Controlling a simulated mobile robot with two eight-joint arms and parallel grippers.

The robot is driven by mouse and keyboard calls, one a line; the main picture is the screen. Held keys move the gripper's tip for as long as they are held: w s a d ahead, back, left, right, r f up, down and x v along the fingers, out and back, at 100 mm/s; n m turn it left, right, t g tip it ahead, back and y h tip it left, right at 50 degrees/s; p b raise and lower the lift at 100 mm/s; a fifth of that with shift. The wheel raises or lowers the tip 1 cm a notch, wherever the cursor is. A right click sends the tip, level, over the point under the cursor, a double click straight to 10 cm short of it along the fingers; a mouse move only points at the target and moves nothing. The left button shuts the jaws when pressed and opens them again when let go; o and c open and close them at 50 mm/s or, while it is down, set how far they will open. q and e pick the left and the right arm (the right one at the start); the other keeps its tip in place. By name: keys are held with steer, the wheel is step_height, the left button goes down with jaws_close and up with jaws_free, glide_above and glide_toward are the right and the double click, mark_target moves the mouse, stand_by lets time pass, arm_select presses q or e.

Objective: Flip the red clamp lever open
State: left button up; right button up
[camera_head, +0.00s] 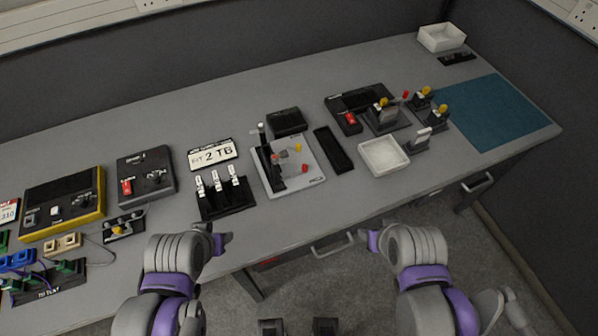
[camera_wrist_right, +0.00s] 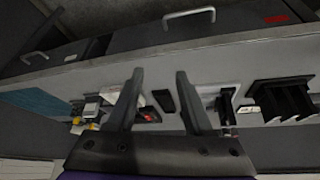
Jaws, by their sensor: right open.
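A red-tipped lever (camera_head: 405,95) stands among small dark clamp-like fixtures with yellow knobs toward the right of the bench. It is small in the head view, and whether it is up or down is hard to tell. A small red spot (camera_wrist_right: 93,127) shows among those fixtures in the right wrist view. My right gripper (camera_head: 368,240) is in front of the bench edge, well short of the lever. Its fingers (camera_wrist_right: 160,88) are spread and empty. My left gripper (camera_head: 222,240) is at the bench's front edge, far left of the lever; its jaw state is unclear.
A white tray (camera_head: 384,157) stands in front of the fixtures. A yellow-knobbed clamp (camera_head: 437,116) is right of the lever. A black box with a red switch (camera_head: 350,119) is on its left. The teal mat (camera_head: 500,112) is clear. Drawer handles (camera_head: 478,183) jut from the bench front.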

steer(key=shift+w+a+r+n+y, duration=0.1)
steer(key=shift+w+a+n+y, duration=0.2)
steer(key=shift+w+n, duration=0.45)
steer(key=c, duration=0.5)
steer(key=w+a+n+y, duration=0.1)
steer(key=n, duration=0.2)
steer(key=w+a+n+b, duration=0.1)
steer(key=w+n, duration=0.1)
steer(key=n, duration=0.1)
steer(key=w+a+n+g+y, duration=0.1)
steer(key=w+n, duration=0.1)
steer(key=n, duration=0.1)
steer(key=shift+w+r+y, duration=0.25)
steer(key=shift+r+y, duration=0.05)
jaws_close()
steer(key=w+a+n+y+b, duration=0.1)
steer(key=w+a+n+y, duration=0.1)
steer(key=w+n, duration=0.5)
steer(key=shift+w+n+g+y, duration=0.3)
steer(key=shift+n+y, duration=0.3)
steer(key=shift+n, duration=1.15)
steer(key=shift+a, duration=0.1)
